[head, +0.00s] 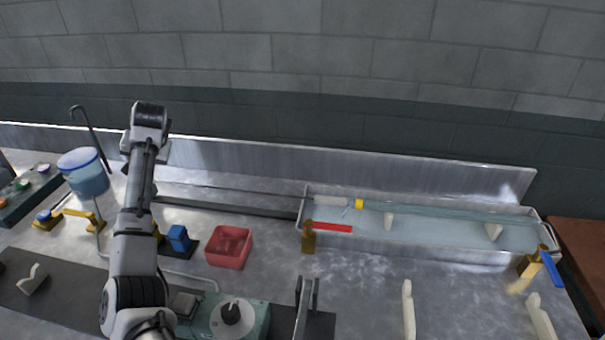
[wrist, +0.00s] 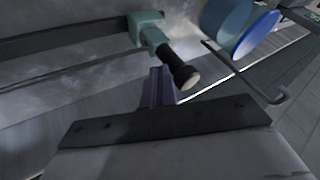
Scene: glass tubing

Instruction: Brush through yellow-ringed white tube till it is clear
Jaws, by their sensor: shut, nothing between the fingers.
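A clear tube with a yellow ring (head: 359,204) lies lengthwise in the water-filled metal trough at right. A short whitish section (head: 333,201) lies left of the ring; I cannot tell whether it is brush bristle or tube. A thin dark rod (head: 240,191) runs left from near it toward my arm. My gripper (wrist: 160,85) is shut and empty in the wrist view, just beside a dark round-ended handle (wrist: 185,75) on a teal block (wrist: 148,28). I cannot tell whether it touches the handle. In the head view my arm hides the gripper.
The trough (head: 385,246) has white supports inside and brass valves with a red lever (head: 328,227) and a blue lever (head: 552,270). A red bin (head: 229,246) and a blue clamp (head: 178,238) stand left of it. A blue-lidded container (head: 84,175) stands behind my arm's left.

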